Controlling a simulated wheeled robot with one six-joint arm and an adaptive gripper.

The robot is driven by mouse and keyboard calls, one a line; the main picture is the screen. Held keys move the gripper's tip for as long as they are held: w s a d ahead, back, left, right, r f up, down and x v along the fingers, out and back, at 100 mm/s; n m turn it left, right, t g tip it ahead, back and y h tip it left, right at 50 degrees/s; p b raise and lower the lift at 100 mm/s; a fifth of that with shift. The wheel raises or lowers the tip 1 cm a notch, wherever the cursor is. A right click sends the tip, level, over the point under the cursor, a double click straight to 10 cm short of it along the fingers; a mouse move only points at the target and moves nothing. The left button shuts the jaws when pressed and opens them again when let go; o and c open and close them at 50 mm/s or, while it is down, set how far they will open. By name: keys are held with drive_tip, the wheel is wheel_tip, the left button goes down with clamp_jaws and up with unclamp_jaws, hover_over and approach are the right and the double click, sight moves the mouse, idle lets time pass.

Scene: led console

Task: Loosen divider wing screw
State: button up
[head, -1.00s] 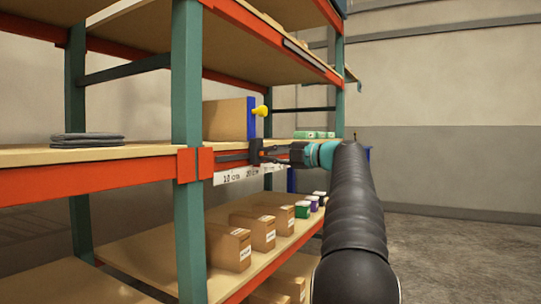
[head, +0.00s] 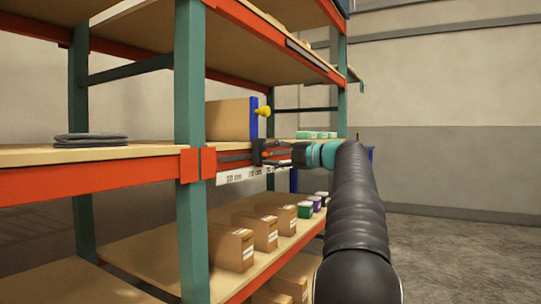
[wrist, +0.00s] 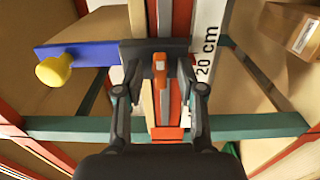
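The divider is a blue panel (head: 254,118) with a yellow knob (head: 263,112), standing at the shelf's front edge; in the wrist view the blue panel (wrist: 90,54) and yellow knob (wrist: 54,70) lie at the left. A dark clamp block (wrist: 128,50) sits on the orange shelf rail at the panel's end. The orange wing screw (wrist: 160,70) stands out from this block. My gripper (wrist: 159,72) is open, one finger on each side of the wing screw, with gaps visible. In the head view my gripper (head: 268,152) is at the rail, its fingertips close to the clamp block.
A white scale strip (head: 240,175) marked in cm runs along the rail and shows in the wrist view (wrist: 207,40). Cardboard boxes (head: 233,250) stand on the shelf below. A large carton (head: 228,120) is behind the divider. The floor at right is clear.

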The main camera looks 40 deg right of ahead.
drive_tip(key=shift+s, duration=0.1)
drive_tip(key=v, duration=1.2)
idle(0.4)
